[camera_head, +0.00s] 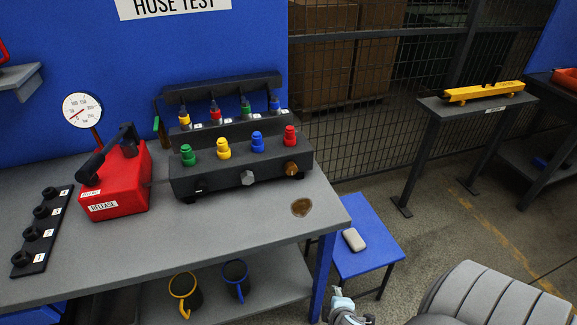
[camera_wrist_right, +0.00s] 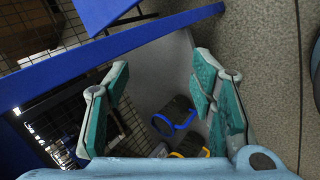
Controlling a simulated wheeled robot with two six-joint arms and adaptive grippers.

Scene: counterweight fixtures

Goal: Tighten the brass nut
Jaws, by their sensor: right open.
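The brass nut (camera_head: 291,169) is on the front face of the dark manifold block (camera_head: 240,172), near its right end. A grey hex nut (camera_head: 248,178) sits to its left on the same face. My right gripper (camera_head: 342,305) shows only in part at the bottom edge of the head view, low beside the bench and well apart from the brass nut. In the right wrist view my right gripper (camera_wrist_right: 161,78) is open, with nothing between its teal pads. The brass nut is not in the wrist view. My left gripper is not in view.
A red pump (camera_head: 119,182) with a gauge stands left on the bench (camera_head: 245,225). A brown stain (camera_head: 301,207) lies near its right edge. Mugs with yellow (camera_head: 183,288) and blue (camera_head: 236,280) handles stand below. A blue stool (camera_head: 365,262) bears a pale block (camera_head: 354,240).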

